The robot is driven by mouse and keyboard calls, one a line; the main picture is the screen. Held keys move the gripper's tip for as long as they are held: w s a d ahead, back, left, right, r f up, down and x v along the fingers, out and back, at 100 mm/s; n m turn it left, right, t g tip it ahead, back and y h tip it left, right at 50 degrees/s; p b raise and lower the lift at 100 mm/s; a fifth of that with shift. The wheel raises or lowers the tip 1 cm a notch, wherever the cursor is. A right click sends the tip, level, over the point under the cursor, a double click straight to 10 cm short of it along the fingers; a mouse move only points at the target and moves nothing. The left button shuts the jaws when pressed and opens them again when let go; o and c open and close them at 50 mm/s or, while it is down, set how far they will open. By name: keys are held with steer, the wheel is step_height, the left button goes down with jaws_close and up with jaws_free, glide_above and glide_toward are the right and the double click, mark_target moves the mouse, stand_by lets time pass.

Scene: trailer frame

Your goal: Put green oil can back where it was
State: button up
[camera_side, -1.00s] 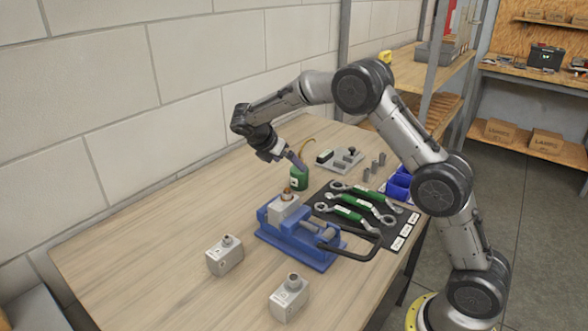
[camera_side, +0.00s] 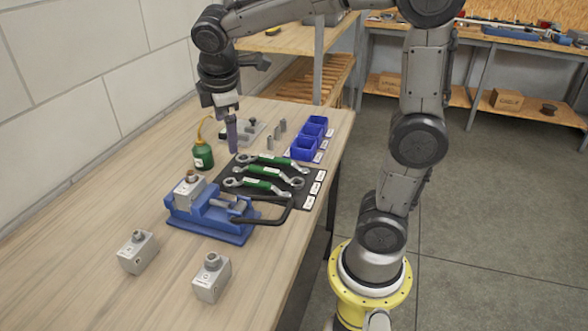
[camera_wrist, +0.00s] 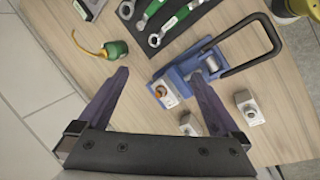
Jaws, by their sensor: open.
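The green oil can (camera_side: 203,155) with its thin yellow spout stands upright on the wooden table, behind the blue vise and beside the black tool mat. My gripper (camera_side: 232,150) points down just right of the can in the side view. The oil can (camera_wrist: 116,50) shows there near the left fingertip, outside the jaws. Whether that finger touches it cannot be told.
The blue vise (camera_side: 215,222) holds a grey block (camera_side: 189,188). Green-handled wrenches lie on the black mat (camera_side: 292,201). Blue bins (camera_side: 303,149) and a grey fixture plate (camera_side: 236,131) stand behind. Two grey blocks (camera_side: 138,252) (camera_side: 211,278) sit in front. The left table surface is clear.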

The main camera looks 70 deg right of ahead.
steer(key=s+a+f+m+t+y, duration=0.1)
steer(key=s+a+m, duration=0.2)
steer(key=s, duration=0.5)
steer(key=s+a+f+m+t+y, duration=0.1)
steer(key=s+a+m+t+y, duration=0.1)
steer(key=s+m, duration=0.3)
steer(key=s+a, duration=0.1)
steer(key=s, duration=0.3)
steer(key=shift+a+f+m+y, duration=0.25)
steer(key=shift+f+m+y, duration=0.05)
steer(key=shift+f+m, duration=0.1)
